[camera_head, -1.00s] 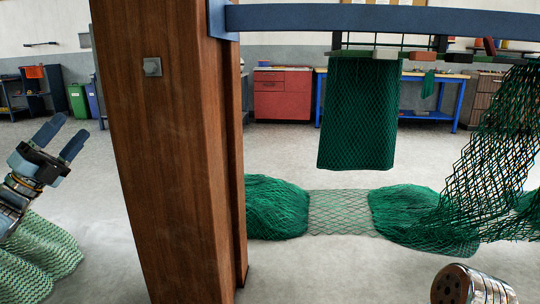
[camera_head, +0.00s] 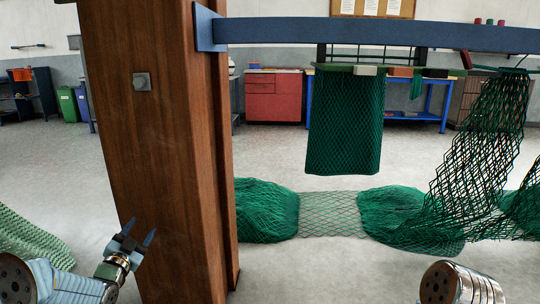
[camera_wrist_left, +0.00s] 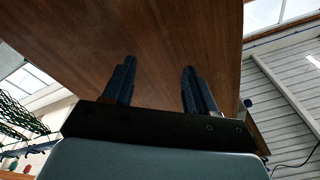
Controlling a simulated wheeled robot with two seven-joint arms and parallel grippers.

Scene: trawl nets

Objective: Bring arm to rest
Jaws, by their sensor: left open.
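My left gripper (camera_head: 138,234) is low at the left in the head view, in front of the base of a brown wooden post (camera_head: 160,150). Its two blue fingers are apart with nothing between them. In the left wrist view the open fingers (camera_wrist_left: 158,85) point up towards the brown post face (camera_wrist_left: 165,40). I cannot tell how close they are to the wood. A part of my other arm shows at the bottom right of the head view, but its gripper is not in view.
A blue beam (camera_head: 370,36) runs right from the post. A green net panel (camera_head: 345,120) hangs under it, and a dark net (camera_head: 485,150) hangs at the right. Green nets (camera_head: 265,210) lie on the floor. A pale green net (camera_head: 30,240) lies at the left.

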